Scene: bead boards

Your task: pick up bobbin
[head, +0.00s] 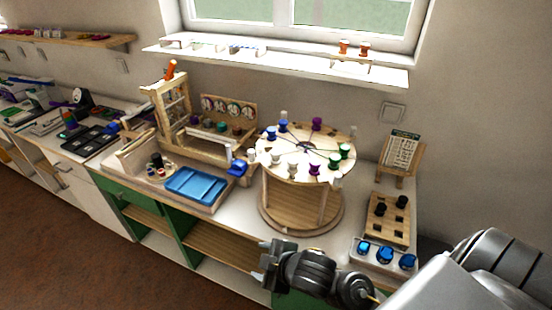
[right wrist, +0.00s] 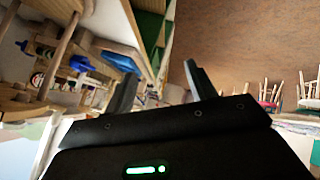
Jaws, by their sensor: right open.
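Several bobbins in purple, green, blue and white stand around the rim of a round wooden carousel (head: 290,148) on the counter in the head view. They include a purple bobbin (head: 316,124), a green bobbin (head: 335,160), a blue bobbin (head: 270,132) and a white bobbin (head: 337,180). My right gripper (head: 262,268) is in front of the counter's front edge, below and apart from the carousel. In the right wrist view its two fingers (right wrist: 160,88) are spread with nothing between them. My left gripper is not in view.
A white tray with blue bobbins (head: 384,253) and a wooden peg board (head: 374,228) lie right of the carousel. A blue tray (head: 196,186) and a wooden frame (head: 165,100) stand left. A window shelf (head: 280,60) hangs above. The floor (head: 60,240) is clear.

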